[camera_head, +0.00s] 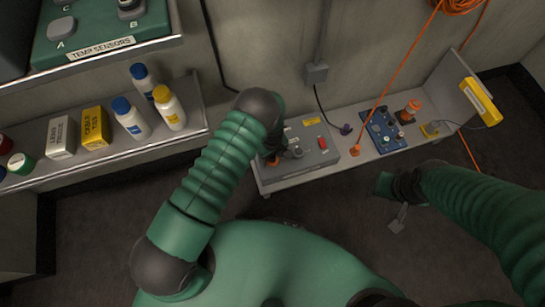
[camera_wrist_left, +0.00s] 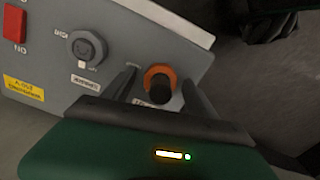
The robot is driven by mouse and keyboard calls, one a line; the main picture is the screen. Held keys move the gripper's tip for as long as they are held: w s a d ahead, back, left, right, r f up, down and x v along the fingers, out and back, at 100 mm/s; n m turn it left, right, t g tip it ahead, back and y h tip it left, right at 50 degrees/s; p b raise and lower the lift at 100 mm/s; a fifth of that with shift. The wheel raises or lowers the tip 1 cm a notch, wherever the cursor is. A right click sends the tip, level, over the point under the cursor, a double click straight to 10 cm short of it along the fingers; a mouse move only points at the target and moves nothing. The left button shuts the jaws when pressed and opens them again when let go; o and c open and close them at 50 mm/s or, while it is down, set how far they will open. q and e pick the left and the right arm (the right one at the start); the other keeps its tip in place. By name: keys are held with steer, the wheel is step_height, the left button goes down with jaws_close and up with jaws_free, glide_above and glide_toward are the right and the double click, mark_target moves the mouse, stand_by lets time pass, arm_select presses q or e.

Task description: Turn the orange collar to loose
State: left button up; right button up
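The orange collar (camera_wrist_left: 160,68) is a ring around a dark round stem on the grey control box (camera_wrist_left: 110,75), near the box's right edge in the left wrist view. My left gripper (camera_wrist_left: 161,88) reaches down to it, with one dark finger on each side of the collar. The fingers are apart, and I see gaps between them and the ring; contact is not clear. In the head view the collar (camera_head: 273,160) is mostly hidden behind my left gripper (camera_head: 274,146). The collar's label is partly covered. My right gripper (camera_head: 398,215) hangs over the floor, too small to read.
The box (camera_head: 315,158) stands on a low bench with a red switch (camera_head: 323,143) and a grey knob. A blue panel (camera_head: 385,130), an orange-topped part (camera_head: 412,106) and cables lie to its right. A shelf (camera_head: 110,150) with bottles and boxes is at left.

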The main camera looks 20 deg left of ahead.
arm_select(q)
step_height(320, 180, up, 17)
steer(key=p, duration=0.7)
steer(key=shift+f+p, duration=0.15)
steer(key=shift+p, duration=0.15)
